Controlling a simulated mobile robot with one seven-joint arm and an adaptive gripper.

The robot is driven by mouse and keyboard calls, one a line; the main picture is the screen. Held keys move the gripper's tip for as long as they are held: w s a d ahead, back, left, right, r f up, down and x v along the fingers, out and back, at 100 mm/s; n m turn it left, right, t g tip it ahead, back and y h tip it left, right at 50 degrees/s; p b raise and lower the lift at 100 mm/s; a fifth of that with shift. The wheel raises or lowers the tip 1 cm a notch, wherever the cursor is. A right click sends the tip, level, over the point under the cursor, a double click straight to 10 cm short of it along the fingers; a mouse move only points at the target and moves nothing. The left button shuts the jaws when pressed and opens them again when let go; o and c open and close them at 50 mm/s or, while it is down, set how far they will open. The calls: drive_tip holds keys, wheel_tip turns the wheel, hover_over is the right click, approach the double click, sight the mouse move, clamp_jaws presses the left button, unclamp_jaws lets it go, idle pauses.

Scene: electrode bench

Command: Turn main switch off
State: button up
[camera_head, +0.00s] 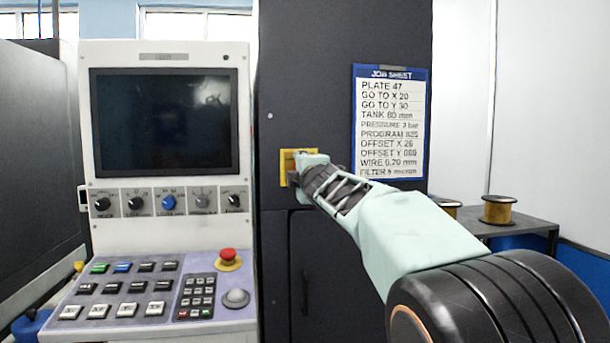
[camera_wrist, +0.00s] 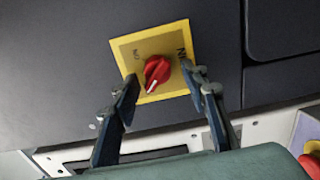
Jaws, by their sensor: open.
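The main switch is a red rotary knob (camera_wrist: 156,70) on a yellow plate (camera_wrist: 128,50) set in the dark cabinet front. Its white pointer line is directed down and slightly left in the wrist view. Printed lettering shows on the plate, with "ON" readable only in part. My gripper (camera_wrist: 159,76) is open, with one finger on each side of the knob; I cannot tell whether either finger touches it. In the head view the yellow plate (camera_head: 286,156) shows behind my gripper (camera_head: 293,178), which hides the knob.
A control console with a dark screen (camera_head: 165,122), a row of dials, keys and a red emergency button (camera_head: 228,257) stands left of the cabinet. A job sheet (camera_head: 390,120) hangs right of the switch, above my arm. A small table (camera_head: 530,228) with spools stands at right.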

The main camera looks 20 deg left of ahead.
drive_tip(key=v, duration=1.1)
drive_tip(key=shift+s, duration=0.2)
drive_tip(key=shift+d, duration=0.1)
idle(0.3)
drive_tip(key=s+d+f+m+g+h, duration=0.15)
drive_tip(key=d+f+m, duration=0.25)
drive_tip(key=d, duration=0.4)
drive_tip(key=d+f+m+h, duration=0.2)
drive_tip(key=d+f+m, duration=0.1)
drive_tip(key=d+f, duration=0.3)
drive_tip(key=s+d+f+m+g+h, duration=0.1)
drive_tip(key=d+f+m+h, duration=0.2)
drive_tip(key=d, duration=0.6)
drive_tip(key=s+d+f+m+g+h, duration=0.1)
drive_tip(key=s+d+f+m+g, duration=0.1)
drive_tip(key=s+d+f+m, duration=0.6)
drive_tip(key=s+d+f+m+g+h+p, duration=0.1)
drive_tip(key=s+d+f+m+g, duration=0.15)
drive_tip(key=s, duration=0.95)
drive_tip(key=s+d+f+m+g+h, duration=0.1)
drive_tip(key=s+d+f+m+g, duration=0.3)
drive_tip(key=s+f, duration=0.45)
wheel_tip(320, 180, up, 21)
drive_tip(key=s+t+p, duration=0.1)
drive_tip(key=p, duration=1.8)
drive_tip(key=shift+d, duration=0.25)
